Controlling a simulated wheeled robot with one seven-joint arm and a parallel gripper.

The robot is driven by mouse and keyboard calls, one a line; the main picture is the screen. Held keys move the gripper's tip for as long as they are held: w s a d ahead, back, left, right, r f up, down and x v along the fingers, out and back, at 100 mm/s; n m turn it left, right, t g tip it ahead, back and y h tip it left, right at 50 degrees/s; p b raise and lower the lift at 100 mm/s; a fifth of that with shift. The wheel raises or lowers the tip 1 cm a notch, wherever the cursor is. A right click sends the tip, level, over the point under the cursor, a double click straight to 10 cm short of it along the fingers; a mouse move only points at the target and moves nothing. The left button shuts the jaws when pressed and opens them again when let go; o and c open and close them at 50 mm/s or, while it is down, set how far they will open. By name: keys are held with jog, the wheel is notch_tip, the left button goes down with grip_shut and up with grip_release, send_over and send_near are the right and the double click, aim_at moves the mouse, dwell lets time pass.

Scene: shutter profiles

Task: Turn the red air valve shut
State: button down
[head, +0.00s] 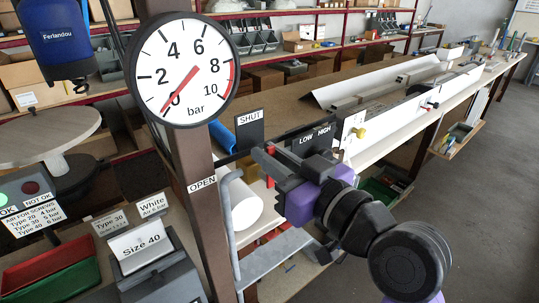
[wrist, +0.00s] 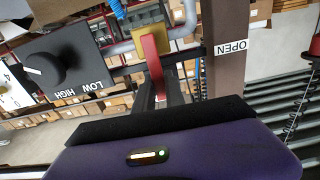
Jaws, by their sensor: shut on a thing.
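The red air valve's lever (wrist: 152,62) runs from a brass body (wrist: 180,32) on a grey pipe toward my gripper (wrist: 160,98) in the wrist view. My gripper is shut on the lever. In the head view my gripper (head: 268,160) is at the post, and only a small piece of the red lever (head: 270,182) shows beside the fingers. The SHUT sign (head: 249,122) stands just above and behind the gripper. The OPEN label (head: 202,184) is on the post to its left; it also shows in the wrist view (wrist: 231,47). The lever's exact angle is hard to tell.
The round bar gauge (head: 182,70) on the post has its red needle near 0. A LOW/HIGH panel with a black knob (wrist: 45,70) sits close beside the valve. A grey bent rail (head: 232,230) stands near my arm. The long bench (head: 290,105) lies behind.

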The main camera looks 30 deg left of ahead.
jog(key=shift+f, duration=0.15)
jog(key=c, duration=1.4)
grip_release()
jog(key=b+v, duration=0.2)
jog(key=v, duration=0.5)
jog(key=shift+s+d, duration=0.15)
jog(key=shift+d, duration=0.2)
